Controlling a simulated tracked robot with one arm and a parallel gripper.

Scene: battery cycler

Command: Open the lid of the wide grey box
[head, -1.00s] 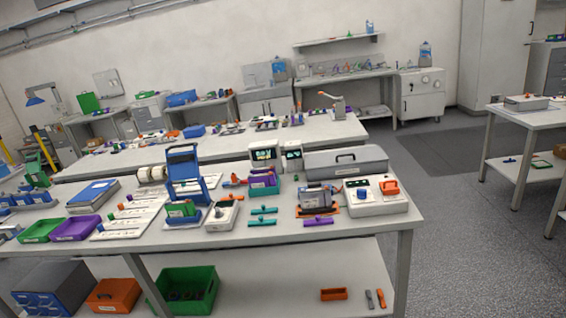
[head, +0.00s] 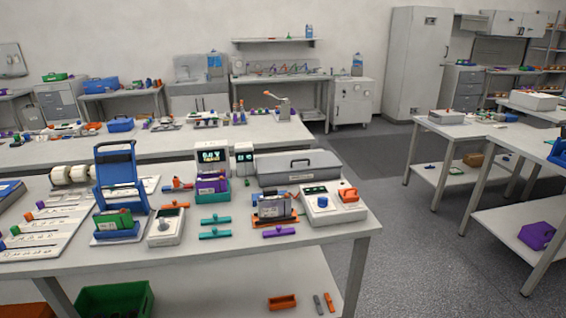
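The wide grey box (head: 298,168) sits at the back right of the near workbench (head: 330,248). Its lid is down and has a dark handle on its front. A white cycler unit with an orange part (head: 335,204) and a grey block on an orange base (head: 274,209) stand in front of it and hide part of its lower front. My gripper does not show in the head view.
Two small displays (head: 213,157) stand left of the box. A blue stand (head: 119,177) is further left. Teal and purple bars lie on the bench front. Another bench (head: 168,142) stands behind. Open grey floor (head: 420,240) lies to the right.

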